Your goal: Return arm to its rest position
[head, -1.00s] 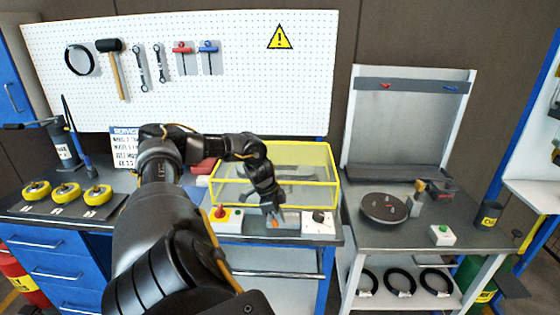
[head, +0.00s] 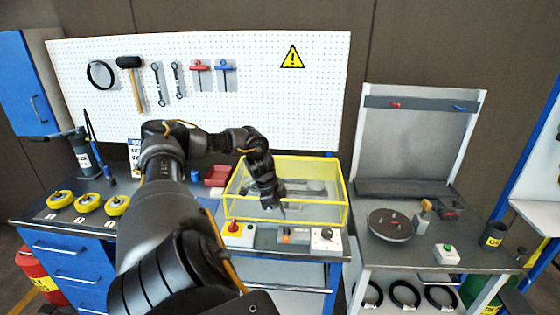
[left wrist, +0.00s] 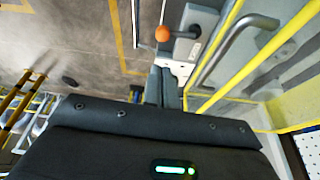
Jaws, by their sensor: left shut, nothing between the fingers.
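My left arm comes in from the left in the head view and reaches over the workbench. My left gripper (head: 282,207) points down in front of the yellow-framed clear box (head: 341,190). It is shut with nothing visible in it. In the left wrist view the closed fingers (left wrist: 162,88) show beside the yellow frame rail. A grey control box with an orange knob (left wrist: 163,34) is just beyond them. In the head view the orange-marked control (head: 286,237) sits just below the gripper, apart from it. My right gripper is not in view.
A red-knob switch box (head: 238,233) and a white dial box (head: 325,238) stand along the bench's front edge. A round turntable (head: 390,225) and a green-button box (head: 446,254) are on the right bench. Yellow rolls (head: 89,203) lie at left.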

